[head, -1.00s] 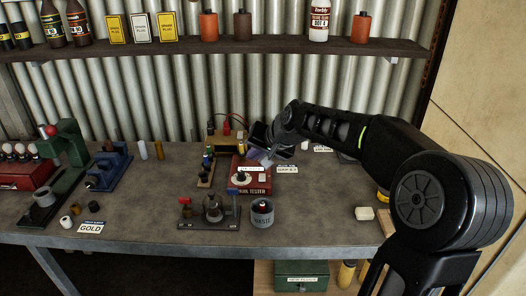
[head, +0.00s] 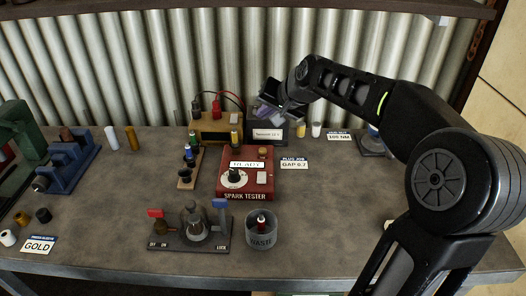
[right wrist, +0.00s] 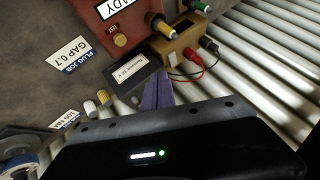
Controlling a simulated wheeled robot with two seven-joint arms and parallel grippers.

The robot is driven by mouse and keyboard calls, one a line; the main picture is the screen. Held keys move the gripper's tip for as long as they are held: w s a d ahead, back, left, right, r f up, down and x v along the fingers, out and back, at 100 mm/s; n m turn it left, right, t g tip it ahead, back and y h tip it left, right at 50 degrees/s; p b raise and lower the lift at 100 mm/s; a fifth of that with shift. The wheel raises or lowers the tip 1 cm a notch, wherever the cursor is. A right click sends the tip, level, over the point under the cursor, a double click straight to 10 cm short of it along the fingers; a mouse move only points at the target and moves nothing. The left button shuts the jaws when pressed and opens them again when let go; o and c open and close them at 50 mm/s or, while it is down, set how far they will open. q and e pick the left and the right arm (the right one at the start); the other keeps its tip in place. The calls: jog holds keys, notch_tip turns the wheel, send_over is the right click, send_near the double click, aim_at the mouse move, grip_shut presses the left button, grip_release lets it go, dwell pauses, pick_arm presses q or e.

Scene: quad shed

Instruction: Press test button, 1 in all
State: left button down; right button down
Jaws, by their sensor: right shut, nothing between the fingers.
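The red spark tester (head: 226,192) stands mid-bench, with a READY display, a dark-pointer white dial (head: 234,178) and a pale square piece (head: 265,179) on its face. My left gripper is out of view.
A tan box (head: 214,127) with red and black leads stands behind the tester. A rack with small plugs (head: 186,172) is at its left. A lever stand (head: 190,240) and a grey WASTE cup (head: 262,232) stand in front.

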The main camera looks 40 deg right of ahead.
aim_at(265, 152)
jog(key=shift+s+r, duration=0.1)
jog(key=shift+r, duration=0.05)
notch_tip(265, 152, down, 9)
jog(key=b, duration=0.7)
dwell(2.1)
jog(key=shift+f+b, duration=0.35)
jog(key=shift+b, duration=0.05)
jog(key=shift+f+b, duration=0.4)
jog(key=shift+f, duration=0.1)
dwell(0.5)
jog(key=shift+r, duration=0.15)
jog(key=shift+r+p, duration=0.75)
